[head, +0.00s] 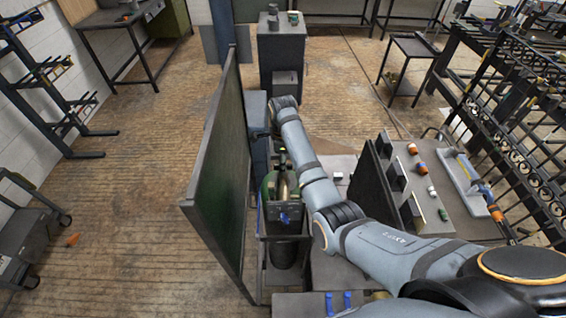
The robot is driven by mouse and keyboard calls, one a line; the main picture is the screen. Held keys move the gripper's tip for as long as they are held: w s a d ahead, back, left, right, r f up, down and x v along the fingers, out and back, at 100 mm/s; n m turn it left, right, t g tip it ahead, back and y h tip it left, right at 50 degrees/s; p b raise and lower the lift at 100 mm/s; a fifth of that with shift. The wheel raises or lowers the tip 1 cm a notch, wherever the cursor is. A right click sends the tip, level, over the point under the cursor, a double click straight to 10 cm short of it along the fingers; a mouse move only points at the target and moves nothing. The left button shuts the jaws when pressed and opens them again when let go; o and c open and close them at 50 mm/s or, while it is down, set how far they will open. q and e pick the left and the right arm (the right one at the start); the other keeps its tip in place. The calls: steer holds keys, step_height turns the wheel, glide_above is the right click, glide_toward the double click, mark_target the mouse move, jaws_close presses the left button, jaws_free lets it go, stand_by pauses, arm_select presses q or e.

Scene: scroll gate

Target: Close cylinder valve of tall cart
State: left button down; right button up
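The tall cart (285,237) stands in the middle of the head view, just right of a large upright green panel. It carries a green cylinder (267,187) and a dark cylinder (284,254). Brass-coloured fittings (283,180) show at the cylinder tops. I cannot make out the valve knob clearly. My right arm reaches in from the lower right, past the right side of the cart. Its wrist bends beyond the cylinders. My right gripper (262,133) is small and dark beside the panel, behind the cylinder tops, and its fingers are not clear. My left gripper is out of view.
The green panel (222,165) closes off the cart's left side. A bench (455,210) with orange-handled tools stands at the right, near an ornate iron gate (510,110). A grey cabinet (281,50) stands behind. The wooden floor left of the panel is mostly clear.

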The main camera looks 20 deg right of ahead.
steer(key=shift+d+r, duration=0.1)
steer(key=shift+r, duration=0.15)
step_height(320, 180, up, 7)
steer(key=shift+f, duration=0.1)
stand_by(0.6)
